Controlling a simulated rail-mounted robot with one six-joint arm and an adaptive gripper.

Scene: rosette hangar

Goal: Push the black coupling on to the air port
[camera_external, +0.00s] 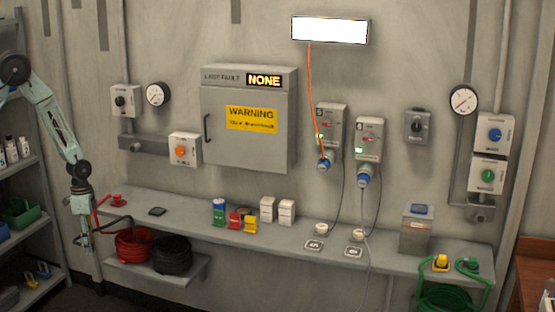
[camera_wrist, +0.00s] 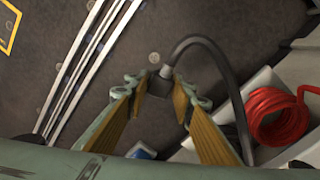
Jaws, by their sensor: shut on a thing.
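The black coupling (camera_wrist: 158,86) is between the fingertips of my gripper (camera_wrist: 162,92) in the wrist view. A black hose (camera_wrist: 222,62) arcs from it to the right. In the external view my gripper (camera_external: 88,240) hangs pointing down at the left, in front of the bench's left end and apart from the wall. The coupling is too small there to make out. I cannot tell for sure which fitting is the air port; a grey block (camera_external: 143,144) sits on the wall below the left gauge (camera_external: 158,94), and a grey fitting (camera_external: 481,213) sits at the right.
The bench (camera_external: 185,217) runs along the wall. A red hose coil (camera_external: 135,245) and a black hose coil (camera_external: 176,254) lie on a lower shelf right of my gripper. A red fitting (camera_external: 118,200) stands on the bench. A shelf rack (camera_external: 30,160) stands close at the left.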

